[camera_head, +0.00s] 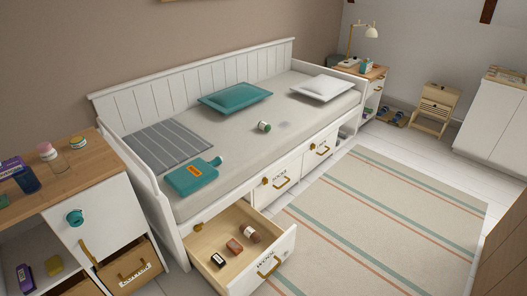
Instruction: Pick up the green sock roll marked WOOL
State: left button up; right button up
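A small green roll with a pale end or band (264,126) lies on the bed's mattress near its middle; any lettering on it is too small to read, so I cannot tell whether it is the WOOL sock roll. The open drawer (284,248) under the bed's near end carries a label that seems to read WOOL. In it lie a dark red-brown roll with a pale band (250,234), an orange-red roll (234,246) and a black one (217,259). I see no green roll in the drawer. Neither of my grippers is in view.
The bed (228,137) also holds a teal hot-water bottle (193,177), a striped blanket (168,146), a teal cushion (235,97) and a white pillow (322,88). A cluttered wood-topped cabinet (84,174) stands at left. The striped rug (385,215) is clear.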

aim_at(264, 126)
jog(key=i+u, duration=0.1)
jog(key=u, duration=0.25)
jog(key=l+u, duration=0.15)
jog(key=u, duration=0.15)
jog(key=i+l+u, duration=0.1)
jog(key=u, duration=0.25)
jog(key=i+l+u, duration=0.3)
jog(key=l, duration=0.5)
jog(key=l+u, duration=0.35)
jog(key=l, duration=0.45)
jog(key=i+l+u, duration=0.1)
jog(key=l+u, duration=0.2)
jog(key=l, duration=0.55)
